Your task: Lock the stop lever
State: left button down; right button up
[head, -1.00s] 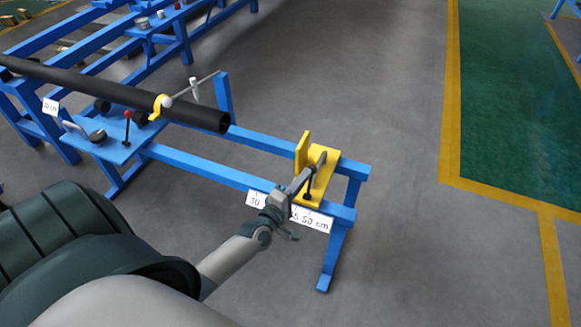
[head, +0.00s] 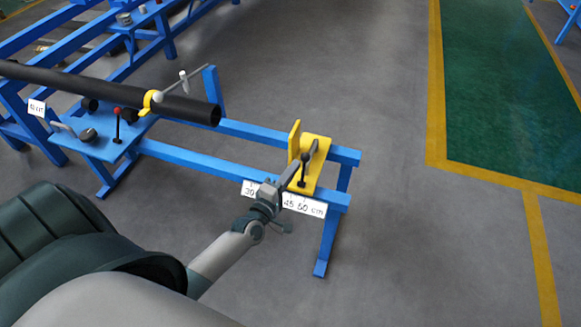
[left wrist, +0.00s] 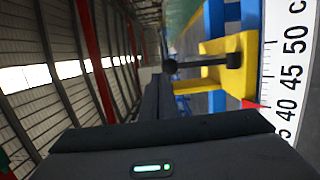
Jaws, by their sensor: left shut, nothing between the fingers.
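The yellow stop (head: 318,174) sits across the blue rails near their right end, with an upright plate on its left. Its black stop lever (head: 303,172) stands roughly upright from the base. In the left wrist view the black knobbed lever (left wrist: 205,62) shows sideways, sticking out from the yellow stop (left wrist: 232,75). My left gripper (head: 293,170) is shut and empty, its fingertips close beside the lever's upper part. In the left wrist view the fingers (left wrist: 155,88) point toward the knob; I cannot tell whether they touch it. My right gripper is not in view.
A white scale (head: 302,204) runs along the front rail; a red pointer (left wrist: 255,104) shows beside it. A black pipe (head: 190,108) lies at the left with a yellow clamp (head: 148,103). A red-knobbed lever (head: 117,125) stands on the blue plate.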

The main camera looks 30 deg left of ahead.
pick_arm(q)
jog(key=s+r, duration=0.1)
jog(key=s, duration=0.9)
jog(key=shift+s+d+r+b, duration=0.25)
jog(key=shift+s+r+b, duration=0.05)
jog(key=shift+s+r, duration=0.1)
jog(key=s+d+f+m+g+h, duration=0.1)
jog(key=d+f+m+g, duration=0.15)
jog(key=f, duration=0.45)
jog(key=s+d+f+m+g+h, duration=0.1)
jog(key=s+d+f+m, duration=0.2)
jog(key=f, duration=0.4)
jog(key=s+d+f+m+g, duration=0.4)
jog(key=s+f+m, duration=0.3)
jog(key=f, duration=0.5)
jog(key=s+d+f+m+g, duration=0.4)
jog(key=s+f+m, duration=0.4)
jog(key=f, duration=0.5)
jog(key=shift+s+d, duration=0.8)
jog(key=shift+s, duration=0.2)
